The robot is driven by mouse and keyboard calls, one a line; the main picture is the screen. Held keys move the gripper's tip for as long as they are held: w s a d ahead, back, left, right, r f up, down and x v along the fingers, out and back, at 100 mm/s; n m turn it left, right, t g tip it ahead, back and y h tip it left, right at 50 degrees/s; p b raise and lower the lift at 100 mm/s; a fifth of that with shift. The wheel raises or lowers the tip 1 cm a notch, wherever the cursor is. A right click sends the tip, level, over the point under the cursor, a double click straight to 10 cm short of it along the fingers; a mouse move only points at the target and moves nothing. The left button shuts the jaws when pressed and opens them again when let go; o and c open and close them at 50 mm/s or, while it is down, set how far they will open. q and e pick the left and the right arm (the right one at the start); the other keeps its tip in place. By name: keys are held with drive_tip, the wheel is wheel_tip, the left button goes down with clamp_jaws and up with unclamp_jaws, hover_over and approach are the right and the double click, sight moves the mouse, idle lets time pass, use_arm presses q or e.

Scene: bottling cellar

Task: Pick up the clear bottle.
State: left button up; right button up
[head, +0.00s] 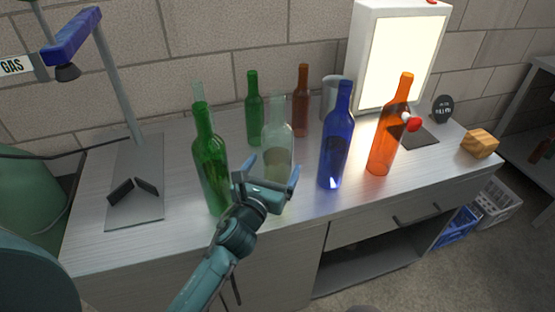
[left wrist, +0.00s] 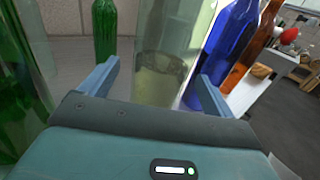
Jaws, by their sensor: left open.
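The clear bottle (head: 278,143) stands upright on the steel counter, with some murky liquid or see-through tint low in it. My left gripper (head: 268,178) is open at its front side, low on the body, and hides part of its base. In the left wrist view the clear bottle (left wrist: 172,50) shows between the two spread fingers of the left gripper (left wrist: 155,85). A gap shows at the left finger; the right finger overlaps the bottle's edge, and I cannot tell whether it touches. My right gripper is not in view.
A blue bottle (head: 336,145) and an orange bottle (head: 388,135) stand to the right. Another green bottle (head: 254,110) and a brown bottle (head: 301,105) are behind.

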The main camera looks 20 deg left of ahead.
sight(280, 121)
use_arm(q)
drive_tip(key=w, duration=0.5)
drive_tip(key=shift+d+f, duration=0.1)
drive_tip(key=shift+d, duration=0.1)
drive_tip(key=shift+c, duration=0.4)
drive_tip(key=c, duration=1.3)
wheel_tip(280, 121, up, 10)
drive_tip(key=p, duration=0.3)
